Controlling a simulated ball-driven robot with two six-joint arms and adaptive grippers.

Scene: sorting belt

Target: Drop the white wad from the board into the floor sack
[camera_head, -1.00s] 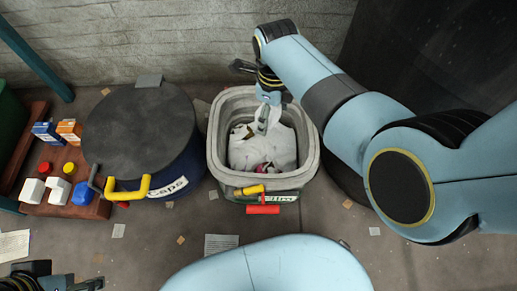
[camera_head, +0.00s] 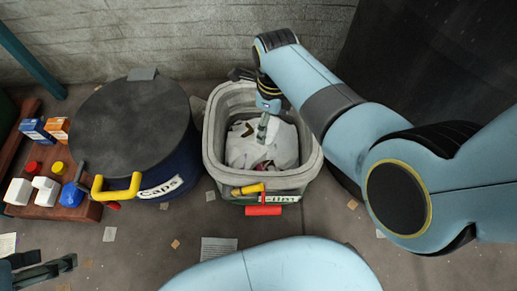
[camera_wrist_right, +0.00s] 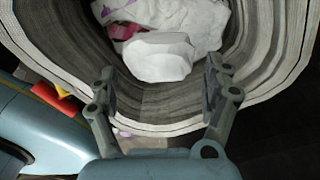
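The floor sack (camera_head: 216,157) stands open in the middle of the head view, with a thick grey rim and a partly hidden label. White crumpled material lies inside it. A white faceted wad (camera_wrist_right: 157,57) shows in the right wrist view, beyond my fingertips, against that material. My right gripper (camera_head: 264,128) points down into the sack; in the wrist view its two fingers (camera_wrist_right: 158,82) are spread with nothing held between them. My left gripper (camera_head: 50,264) is at the lower left corner, fingers apart and empty, partly cut off. The reddish board (camera_head: 85,211) is at the left.
A blue drum (camera_head: 190,160) labelled Caps, with a dark lid and yellow handle, stands left of the sack. Yellow and red tubes (camera_head: 263,211) are at the sack's front. Paper scraps litter the floor.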

